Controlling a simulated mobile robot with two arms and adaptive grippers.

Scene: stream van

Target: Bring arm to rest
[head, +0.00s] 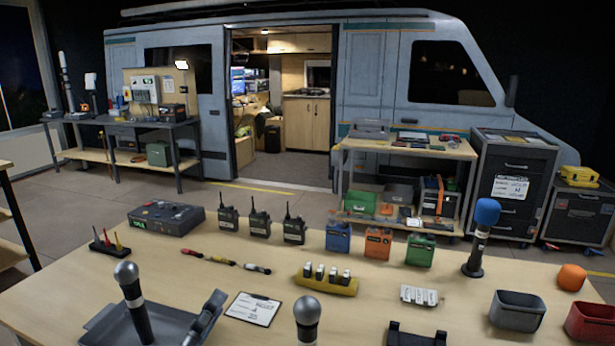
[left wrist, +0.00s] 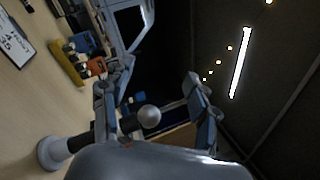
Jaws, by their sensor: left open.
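My right gripper is not in view.
Another microphone (head: 131,290) stands upright at the tray. A grey-headed microphone (head: 306,312) rises at the bottom edge. A paper sheet (head: 252,309), a yellow holder (head: 325,285) and a blue-topped microphone (head: 483,235) are on the table. Open tabletop lies between them.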

